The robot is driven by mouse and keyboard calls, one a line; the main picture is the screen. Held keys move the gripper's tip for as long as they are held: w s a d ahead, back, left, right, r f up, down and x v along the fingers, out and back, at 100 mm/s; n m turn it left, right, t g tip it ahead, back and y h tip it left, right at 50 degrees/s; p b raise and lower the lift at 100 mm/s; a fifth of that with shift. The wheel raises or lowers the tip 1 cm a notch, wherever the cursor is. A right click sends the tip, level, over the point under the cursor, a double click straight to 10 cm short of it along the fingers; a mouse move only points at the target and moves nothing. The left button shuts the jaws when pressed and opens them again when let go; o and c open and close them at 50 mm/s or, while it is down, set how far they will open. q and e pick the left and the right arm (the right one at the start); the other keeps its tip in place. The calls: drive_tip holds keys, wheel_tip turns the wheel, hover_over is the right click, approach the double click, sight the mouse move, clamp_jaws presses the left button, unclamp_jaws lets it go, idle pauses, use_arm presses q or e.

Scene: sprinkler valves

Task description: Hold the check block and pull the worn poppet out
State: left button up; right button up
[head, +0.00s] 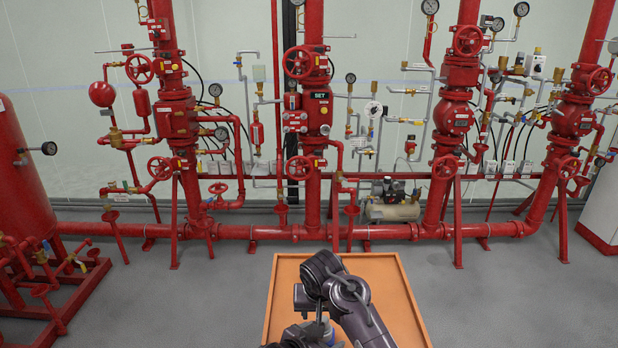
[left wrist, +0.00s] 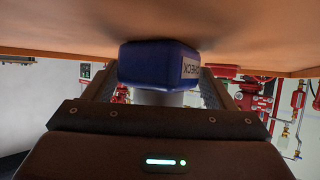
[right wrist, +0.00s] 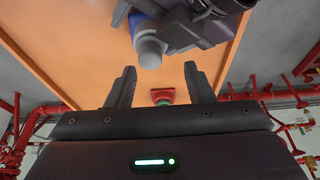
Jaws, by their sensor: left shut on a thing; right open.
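The check block (left wrist: 150,64) is blue with a white CHECK label, and it sits between the fingers of my left gripper (left wrist: 158,82), which is shut on it. A pale grey cylindrical part (left wrist: 160,97) sticks out of the block. In the right wrist view the block (right wrist: 143,22) shows only partly, with the grey, round-ended poppet (right wrist: 150,52) pointing toward my right gripper (right wrist: 160,72). In the head view my arm hides most of the block and poppet.
An orange table (head: 402,300) with a raised rim lies beneath my arms. A small red and green object (right wrist: 162,96) shows beyond the right fingers. Red sprinkler risers (head: 312,110) and pipes stand behind the table, with grey floor (head: 500,295) between. The table's right side is clear.

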use_arm(q)
drive_tip(key=shift+a, duration=0.15)
use_arm(e)
drive_tip(key=shift+v, duration=0.9)
use_arm(q)
drive_tip(key=shift+w+a, duration=0.1)
use_arm(e)
drive_tip(key=x, duration=0.5)
drive_tip(key=shift+d+f, duration=0.15)
drive_tip(key=shift+f, duration=0.15)
drive_tip(key=shift+w+d+f, duration=0.1)
drive_tip(key=shift+w+f, duration=0.05)
drive_tip(key=shift+f, duration=0.4)
use_arm(q)
drive_tip(key=shift+r, duration=0.1)
use_arm(e)
drive_tip(key=shift+f, duration=0.15)
clamp_jaws()
use_arm(q)
drive_tip(key=shift+d, duration=0.2)
use_arm(e)
drive_tip(key=shift+a, duration=0.25)
drive_tip(key=shift+r, duration=0.75)
use_arm(q)
drive_tip(key=shift+a, duration=0.2)
use_arm(e)
drive_tip(key=shift+d+r, duration=0.15)
drive_tip(key=shift+r, duration=4.05)
